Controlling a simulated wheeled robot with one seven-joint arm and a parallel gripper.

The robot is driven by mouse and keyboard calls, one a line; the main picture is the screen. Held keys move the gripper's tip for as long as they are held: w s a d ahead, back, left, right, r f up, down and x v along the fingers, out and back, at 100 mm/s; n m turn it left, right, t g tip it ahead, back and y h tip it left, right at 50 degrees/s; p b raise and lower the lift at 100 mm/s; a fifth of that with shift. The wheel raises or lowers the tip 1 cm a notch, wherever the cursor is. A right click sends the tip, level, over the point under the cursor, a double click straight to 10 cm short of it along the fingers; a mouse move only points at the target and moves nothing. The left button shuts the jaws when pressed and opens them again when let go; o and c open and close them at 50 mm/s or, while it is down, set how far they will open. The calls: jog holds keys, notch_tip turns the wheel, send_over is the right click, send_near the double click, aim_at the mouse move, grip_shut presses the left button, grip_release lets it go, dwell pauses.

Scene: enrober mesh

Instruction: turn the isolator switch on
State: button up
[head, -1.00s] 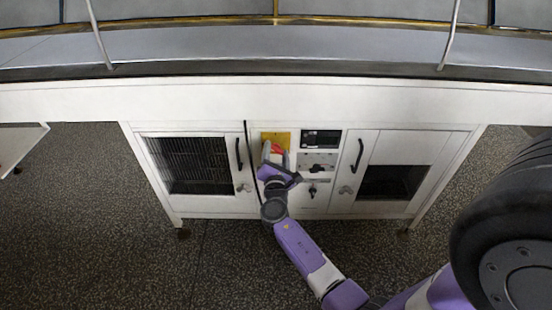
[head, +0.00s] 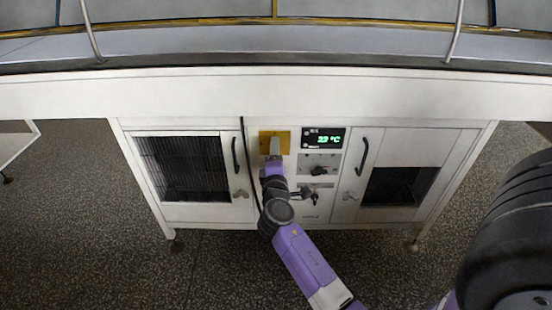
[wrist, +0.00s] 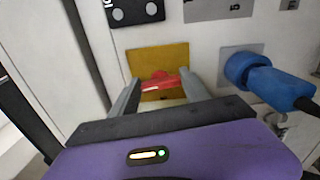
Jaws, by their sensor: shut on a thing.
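The isolator switch has a red handle (wrist: 160,84) on a yellow plate (wrist: 172,60), in the upper middle of the wrist view. In the head view the yellow plate (head: 283,138) is on the white cabinet front, and my gripper hides the red handle. My gripper (wrist: 160,88) has one finger on each side of the red handle and is shut on it. In the head view my gripper (head: 274,150) reaches up to the plate from below. A display (head: 323,139) right of the plate is lit with green digits and a °C sign.
A blue plug with its cable (wrist: 270,82) sticks out to the right of my gripper in the wrist view. Black door handles (head: 236,155) (head: 361,155) stand out on both sides. A knob panel (head: 319,166) is below the display.

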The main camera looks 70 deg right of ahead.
jog(key=shift+f+m+b, duration=0.1)
jog(key=shift+m+b, duration=0.25)
jog(key=shift+m, duration=0.15)
jog(key=o, duration=1.4)
jog(key=v, duration=0.7)
jog(key=shift+s+a, duration=0.2)
jog(key=shift+a, duration=0.2)
